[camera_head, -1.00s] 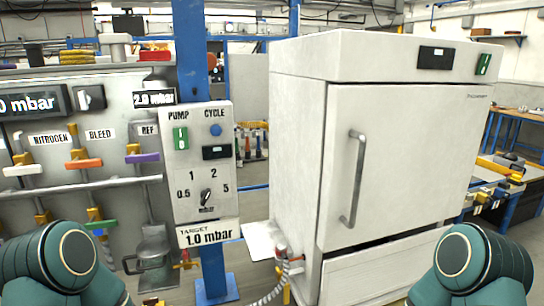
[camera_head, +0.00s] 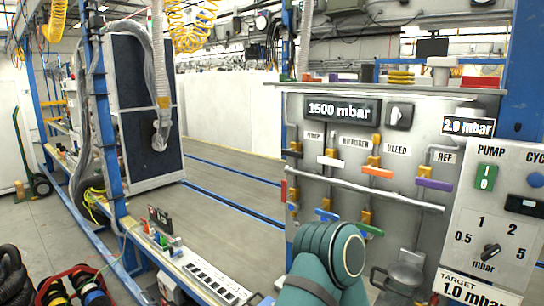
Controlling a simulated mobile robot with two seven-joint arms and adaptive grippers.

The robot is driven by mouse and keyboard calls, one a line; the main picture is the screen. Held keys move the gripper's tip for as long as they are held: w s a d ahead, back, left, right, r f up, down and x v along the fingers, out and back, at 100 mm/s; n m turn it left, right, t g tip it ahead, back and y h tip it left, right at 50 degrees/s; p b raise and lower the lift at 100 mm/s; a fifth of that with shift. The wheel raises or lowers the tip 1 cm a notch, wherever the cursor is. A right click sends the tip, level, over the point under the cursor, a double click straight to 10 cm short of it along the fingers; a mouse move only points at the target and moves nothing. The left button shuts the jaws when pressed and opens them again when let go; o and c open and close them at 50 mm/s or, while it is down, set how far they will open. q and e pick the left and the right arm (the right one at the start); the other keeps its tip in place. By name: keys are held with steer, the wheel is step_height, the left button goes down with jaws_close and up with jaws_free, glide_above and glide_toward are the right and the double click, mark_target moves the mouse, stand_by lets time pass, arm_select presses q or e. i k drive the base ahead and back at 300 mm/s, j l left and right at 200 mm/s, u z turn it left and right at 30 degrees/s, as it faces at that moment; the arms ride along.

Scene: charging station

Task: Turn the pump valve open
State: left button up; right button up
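A steel valve panel (camera_head: 320,190) stands right of centre, with labels reading PUMP (camera_head: 314,135), NITROGEN, BLEED and REF along its upper part. I cannot tell for certain which of these is the pump valve. The panel display (camera_head: 342,110) reads 1500 mbar. A teal link of my own arm rises at the bottom in front of the panel. Neither gripper is visible.
An orange handle (camera_head: 377,172), a purple handle (camera_head: 434,184), a blue handle (camera_head: 326,215) and a green handle (camera_head: 370,230) share the panel. A control box (camera_head: 490,215) with PUMP and CYCLE stands at right. A bench with a power strip (camera_head: 207,280) lies left; open floor is beyond.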

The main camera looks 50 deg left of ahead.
mark_target(289, 152)
steer(key=u, duration=1.55)
